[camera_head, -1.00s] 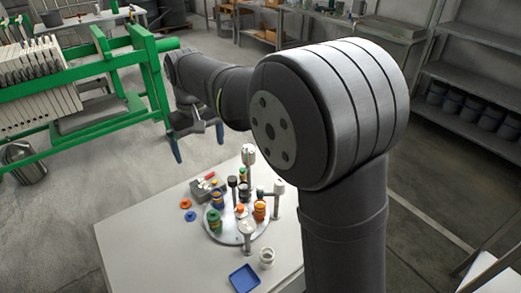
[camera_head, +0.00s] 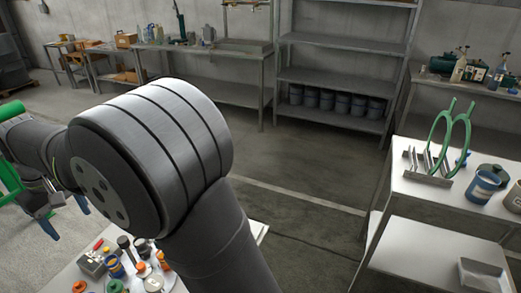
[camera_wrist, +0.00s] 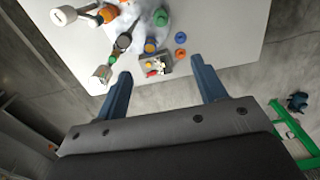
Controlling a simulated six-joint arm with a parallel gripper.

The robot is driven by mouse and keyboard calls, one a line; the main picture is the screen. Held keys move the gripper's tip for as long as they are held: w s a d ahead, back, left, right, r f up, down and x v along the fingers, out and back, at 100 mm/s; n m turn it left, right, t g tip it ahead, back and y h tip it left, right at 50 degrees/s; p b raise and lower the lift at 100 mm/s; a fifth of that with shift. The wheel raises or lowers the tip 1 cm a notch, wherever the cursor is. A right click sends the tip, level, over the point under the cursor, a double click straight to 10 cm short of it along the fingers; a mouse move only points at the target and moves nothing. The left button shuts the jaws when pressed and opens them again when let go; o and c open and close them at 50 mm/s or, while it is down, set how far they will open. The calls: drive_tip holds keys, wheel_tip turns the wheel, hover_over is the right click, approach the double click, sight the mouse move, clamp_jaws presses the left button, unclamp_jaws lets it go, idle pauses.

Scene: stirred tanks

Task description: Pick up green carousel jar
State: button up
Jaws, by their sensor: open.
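The green carousel jar (camera_head: 116,287) shows only as a green top at the bottom edge of the head view. In the wrist view the green jar (camera_wrist: 160,17) stands on the round carousel plate near the top edge. My gripper (camera_wrist: 161,68) is open and empty, its two blue fingers spread above the near edge of the table, with the jar beyond the fingertips. In the head view my gripper (camera_head: 65,215) hangs at the far left, apart from the jars. My arm hides part of the carousel there.
The white table (camera_wrist: 225,35) also bears other jars, a grey tray of small parts (camera_wrist: 154,66), a loose orange lid (camera_wrist: 180,38) and a blue lid (camera_wrist: 180,54). A green frame (camera_wrist: 292,128) stands at the lower right. A side table (camera_head: 400,190) holds a rack and pots.

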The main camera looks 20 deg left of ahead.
sight(113, 283)
wheel_tip(113, 283, down, 27)
drive_tip(key=n, duration=0.4)
drive_tip(key=shift+a+f, duration=0.15)
drive_tip(key=shift+f, duration=3.1)
drive_tip(key=c, duration=1.1)
